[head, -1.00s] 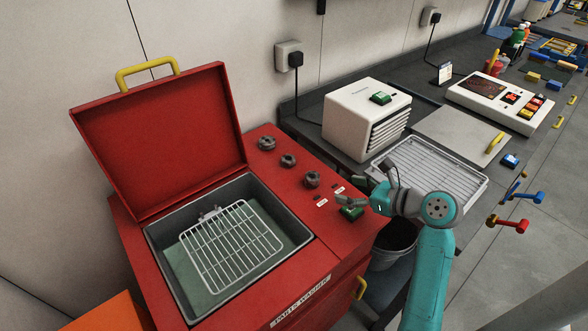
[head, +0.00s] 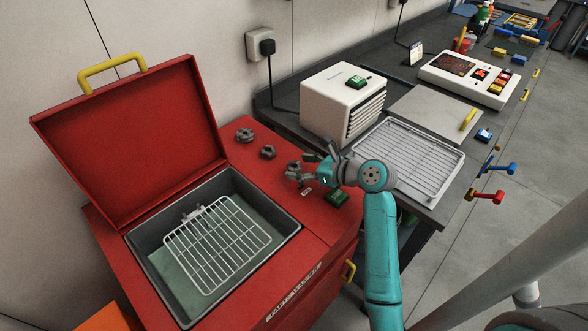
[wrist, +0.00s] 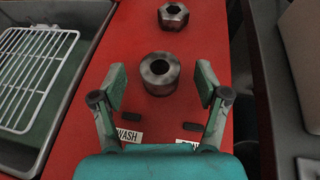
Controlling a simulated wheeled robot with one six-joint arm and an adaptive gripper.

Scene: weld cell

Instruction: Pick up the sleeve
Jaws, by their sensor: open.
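The sleeve, a short dark metal ring with a round hole, stands on the red parts washer's top (head: 237,152). It is the nearest of three metal parts in a row, partly behind my gripper in the head view (head: 293,168). In the wrist view the sleeve (wrist: 159,73) shows whole, between and just beyond my fingertips. My gripper (head: 306,168) is open and empty, with one finger on each side of the sleeve's line in the wrist view (wrist: 161,86). I cannot tell its exact height above the top.
A hex nut (wrist: 173,17) stands just beyond the sleeve, and another metal part (head: 245,135) farther off. The open basin with a wire rack (head: 217,243) is left; a white box (head: 341,100) stands right.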

